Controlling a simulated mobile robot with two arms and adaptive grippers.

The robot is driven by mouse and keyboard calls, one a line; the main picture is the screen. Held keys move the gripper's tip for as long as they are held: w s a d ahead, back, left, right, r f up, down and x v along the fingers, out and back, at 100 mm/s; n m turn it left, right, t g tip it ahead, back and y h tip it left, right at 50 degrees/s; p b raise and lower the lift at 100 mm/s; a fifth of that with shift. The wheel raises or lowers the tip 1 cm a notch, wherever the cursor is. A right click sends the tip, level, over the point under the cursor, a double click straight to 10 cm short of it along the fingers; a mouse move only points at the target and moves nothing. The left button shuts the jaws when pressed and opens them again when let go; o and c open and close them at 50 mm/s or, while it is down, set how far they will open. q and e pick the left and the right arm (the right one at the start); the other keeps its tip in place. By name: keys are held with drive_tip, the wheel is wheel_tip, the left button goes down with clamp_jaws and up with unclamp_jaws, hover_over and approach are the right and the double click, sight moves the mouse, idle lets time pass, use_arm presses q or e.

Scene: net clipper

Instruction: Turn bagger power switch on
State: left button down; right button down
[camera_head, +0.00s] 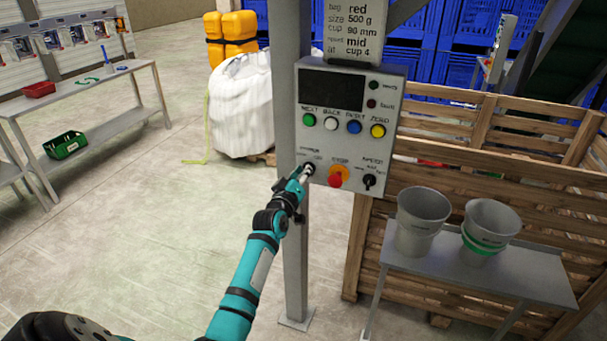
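The grey bagger control box (349,125) hangs on a grey post (292,85). It has a dark display (331,89), a row of green, white, blue and yellow buttons, a red knob on an orange base (338,176) and a black selector switch (369,181). The power switch (309,168) is at the lower left of the panel, partly hidden by my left gripper. My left gripper (303,175) is at that switch, seemingly touching it. Its fingers are too small and covered to tell open or shut. My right gripper is not in view.
A small grey table (500,279) with two grey buckets (421,222) stands at the right, before a wooden crate (478,135). A white bulk bag (241,105) stands behind the post. A bench (85,92) with red and green bins is at the left. The floor between is clear.

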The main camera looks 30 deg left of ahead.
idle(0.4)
use_arm(q)
drive_tip(key=shift+m, duration=0.4)
drive_tip(key=shift+w+d+f+m+p, duration=0.1)
drive_tip(key=shift+d+m+p, duration=0.05)
drive_tip(key=shift+m, duration=2.7)
drive_tip(key=shift+s+d+r+m+p, duration=0.1)
drive_tip(key=shift+m+p, duration=0.05)
drive_tip(key=shift+m, duration=2.75)
drive_tip(key=shift+w+d+f+m+p, duration=0.1)
drive_tip(key=shift+d+m+p, duration=0.05)
drive_tip(key=shift+m, duration=2.7)
drive_tip(key=c, duration=1.4)
unclamp_jaws()
